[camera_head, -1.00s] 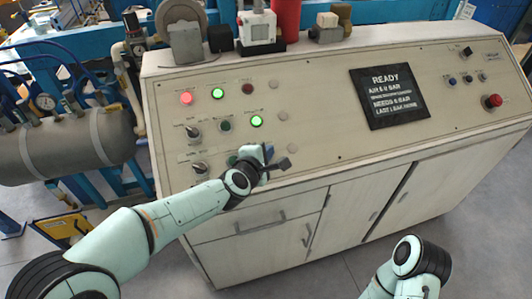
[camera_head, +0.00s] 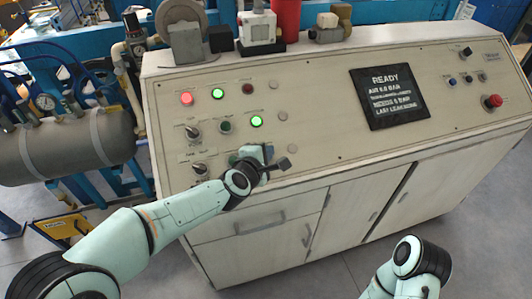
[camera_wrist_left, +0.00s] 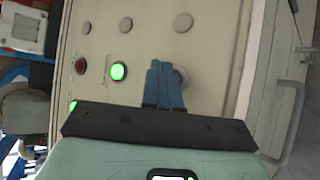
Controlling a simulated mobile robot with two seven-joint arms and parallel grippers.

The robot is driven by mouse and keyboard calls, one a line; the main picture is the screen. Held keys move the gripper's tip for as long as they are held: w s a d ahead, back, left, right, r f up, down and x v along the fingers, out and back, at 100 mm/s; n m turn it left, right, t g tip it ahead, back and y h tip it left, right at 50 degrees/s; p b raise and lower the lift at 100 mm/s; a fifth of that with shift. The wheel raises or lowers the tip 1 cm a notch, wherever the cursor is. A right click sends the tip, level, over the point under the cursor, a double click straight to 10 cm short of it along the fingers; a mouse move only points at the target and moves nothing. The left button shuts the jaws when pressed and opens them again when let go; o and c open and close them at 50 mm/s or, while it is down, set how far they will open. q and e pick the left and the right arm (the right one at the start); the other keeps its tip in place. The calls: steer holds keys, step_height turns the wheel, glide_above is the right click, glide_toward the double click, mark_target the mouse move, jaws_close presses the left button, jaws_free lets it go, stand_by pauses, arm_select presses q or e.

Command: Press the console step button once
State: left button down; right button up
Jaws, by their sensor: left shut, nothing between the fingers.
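The console (camera_head: 320,120) has a sloped panel with rows of buttons and knobs on its left part. My left gripper (camera_head: 268,153) is over the lowest row of these controls. In the left wrist view its blue fingers (camera_wrist_left: 163,80) are shut with nothing between them. Labels are too small to read, so I cannot tell which button is step. My right gripper is out of view.
A dark display (camera_head: 389,97) reads READY. A red mushroom button (camera_head: 493,101) is at the panel's right. A lit red lamp (camera_head: 186,98) and a selector knob (camera_head: 193,132) are at the left. Several items stand along the back edge. The middle of the panel is clear.

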arm_select(q)
steer(key=shift+f, duration=0.15)
stand_by(0.4)
steer(key=shift+w+a+f+b, duration=0.1)
steer(key=shift+w+f+b, duration=0.1)
steer(key=shift+b, duration=0.15)
